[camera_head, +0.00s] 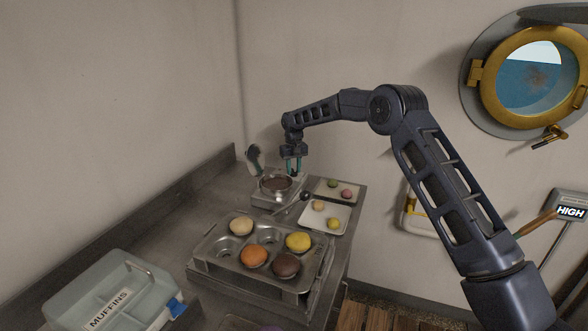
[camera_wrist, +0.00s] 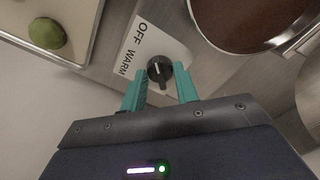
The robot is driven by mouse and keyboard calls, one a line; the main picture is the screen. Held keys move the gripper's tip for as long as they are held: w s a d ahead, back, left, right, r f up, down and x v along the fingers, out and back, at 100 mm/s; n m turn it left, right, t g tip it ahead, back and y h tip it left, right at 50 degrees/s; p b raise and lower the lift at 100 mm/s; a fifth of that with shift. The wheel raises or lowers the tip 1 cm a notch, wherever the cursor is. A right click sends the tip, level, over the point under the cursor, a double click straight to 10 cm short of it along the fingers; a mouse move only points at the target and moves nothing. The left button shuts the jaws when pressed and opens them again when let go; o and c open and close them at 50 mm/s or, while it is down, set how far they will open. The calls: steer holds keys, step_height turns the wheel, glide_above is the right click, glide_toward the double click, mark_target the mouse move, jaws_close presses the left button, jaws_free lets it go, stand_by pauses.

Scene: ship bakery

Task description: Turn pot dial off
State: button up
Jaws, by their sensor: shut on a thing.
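The pot dial (camera_wrist: 160,68) is a small black knob on a white label plate (camera_wrist: 160,42) marked OFF and WARM. The exact setting its pointer marks is hard to tell. My gripper (camera_wrist: 159,76) has its teal fingers on either side of the dial, shut on it. The pot (camera_head: 275,190) is a round metal vessel with brown contents, on a metal base at the counter's far end. It also shows in the wrist view (camera_wrist: 276,45), at the upper right.
A muffin tin (camera_head: 222,262) with several coloured muffins stands nearer on the counter. Two small trays (camera_head: 322,214) with macaron-like treats lie right of the pot. A MUFFINS box (camera_head: 135,268) is at the front left. Walls close off the left and back.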

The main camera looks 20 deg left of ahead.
steer(key=o, duration=1)
step_height(320, 180, up, 11)
steer(key=shift+f, duration=0.1)
steer(key=shift+d, duration=0.1)
